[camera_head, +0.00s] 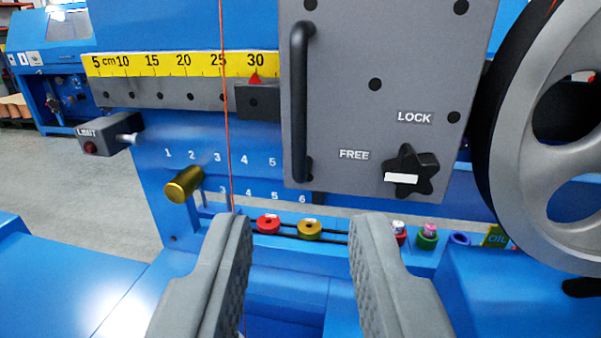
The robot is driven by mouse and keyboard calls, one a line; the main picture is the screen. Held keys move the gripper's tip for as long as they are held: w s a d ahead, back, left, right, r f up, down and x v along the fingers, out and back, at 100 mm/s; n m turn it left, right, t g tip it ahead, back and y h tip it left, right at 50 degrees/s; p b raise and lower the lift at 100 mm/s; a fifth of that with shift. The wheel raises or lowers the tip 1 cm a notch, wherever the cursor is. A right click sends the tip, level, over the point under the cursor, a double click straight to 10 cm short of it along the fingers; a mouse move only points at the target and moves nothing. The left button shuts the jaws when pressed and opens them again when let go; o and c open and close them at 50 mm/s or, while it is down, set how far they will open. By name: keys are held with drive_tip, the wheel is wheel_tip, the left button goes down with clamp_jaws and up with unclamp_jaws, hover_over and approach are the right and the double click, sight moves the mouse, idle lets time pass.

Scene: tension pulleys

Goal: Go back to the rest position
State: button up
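My gripper (300,240) is open and empty, its two grey fingers rising from the bottom of the view in front of the blue machine. A grey panel (340,100) with a black handle (301,100) stands above and beyond the fingers. A black star knob (412,172) on it sits below LOCK and right of FREE. A red pointer (255,79) is at 30 on the yellow scale (180,65). A brass knob (183,185) sits below the number 2. A thin orange cord (226,120) runs vertically, passing behind the left finger.
A large grey wheel (508,120) with a black rim fills the right side. A limit switch box (108,135) juts out at left. Red (268,224) and yellow (309,229) rings lie on a low ledge. Another blue machine (60,60) stands in the left background.

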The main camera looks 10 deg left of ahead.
drive_tip(key=s+d+m+h, duration=0.1)
drive_tip(key=s+d, duration=0.2)
drive_tip(key=s, duration=1.4)
drive_tip(key=s+d+r+m+h, duration=0.1)
drive_tip(key=s+d+h, duration=0.1)
drive_tip(key=s, duration=1.6)
drive_tip(key=shift+s+d, duration=0.15)
drive_tip(key=shift+d, duration=0.75)
